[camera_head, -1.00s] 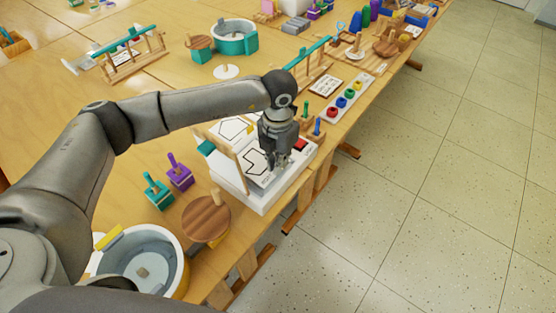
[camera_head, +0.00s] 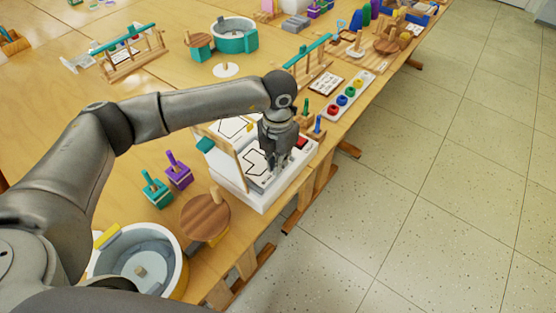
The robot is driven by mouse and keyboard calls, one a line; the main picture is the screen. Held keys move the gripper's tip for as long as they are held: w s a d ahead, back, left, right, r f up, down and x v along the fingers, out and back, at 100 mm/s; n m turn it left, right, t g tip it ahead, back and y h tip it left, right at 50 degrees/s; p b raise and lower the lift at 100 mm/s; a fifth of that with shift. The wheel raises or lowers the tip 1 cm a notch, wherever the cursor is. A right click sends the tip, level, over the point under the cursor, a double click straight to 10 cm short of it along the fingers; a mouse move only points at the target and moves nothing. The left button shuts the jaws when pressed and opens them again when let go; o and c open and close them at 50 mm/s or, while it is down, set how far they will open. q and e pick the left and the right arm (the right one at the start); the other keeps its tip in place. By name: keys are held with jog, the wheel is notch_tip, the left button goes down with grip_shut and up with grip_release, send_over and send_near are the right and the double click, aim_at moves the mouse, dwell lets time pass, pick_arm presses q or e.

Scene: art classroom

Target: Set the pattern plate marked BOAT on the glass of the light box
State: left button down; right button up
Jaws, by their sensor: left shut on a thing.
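The light box (camera_head: 268,201) is a low white box at the table's front edge, with a red part (camera_head: 301,142) at its far right corner. A white plate with a black angular outline (camera_head: 256,164) is over its top; its lettering is too small to read. My left gripper (camera_head: 275,170) points down at the plate's right side and is shut on the plate. The gripper hides part of the plate, and I cannot tell whether the plate touches the glass. My right gripper is not in view.
A wooden-edged upright panel (camera_head: 229,157) stands at the box's left, with another outlined white plate (camera_head: 232,127) behind. A round wooden stool-like piece (camera_head: 206,216), purple (camera_head: 179,171) and teal (camera_head: 156,190) peg blocks and a grey-white tub (camera_head: 145,262) stand nearer. Pegs (camera_head: 317,128) stand beyond the box.

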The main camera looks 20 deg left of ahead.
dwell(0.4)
pick_arm(q)
jog(key=c, duration=1.5)
grip_release()
jog(key=shift+c, duration=0.2)
notch_tip(320, 180, up, 12)
